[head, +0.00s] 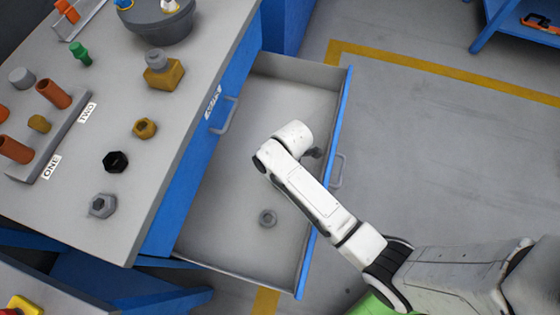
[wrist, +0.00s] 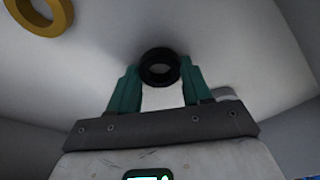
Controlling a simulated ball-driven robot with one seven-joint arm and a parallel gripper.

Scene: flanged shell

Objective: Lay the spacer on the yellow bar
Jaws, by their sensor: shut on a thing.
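A black ring (wrist: 159,55), which looks like the spacer, sits between the teal fingertips of my gripper (wrist: 159,78) in the wrist view. My gripper is shut on it, over the pale drawer floor; I cannot tell whether the ring touches the floor. I cannot tell for sure which thing is the yellow bar. A yellow block (head: 164,76) on the worktop has a grey piece on top, and a yellow thing (head: 24,305) is cut off at the bottom left.
The open drawer (head: 240,110) has raised walls and a blue front around my gripper.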

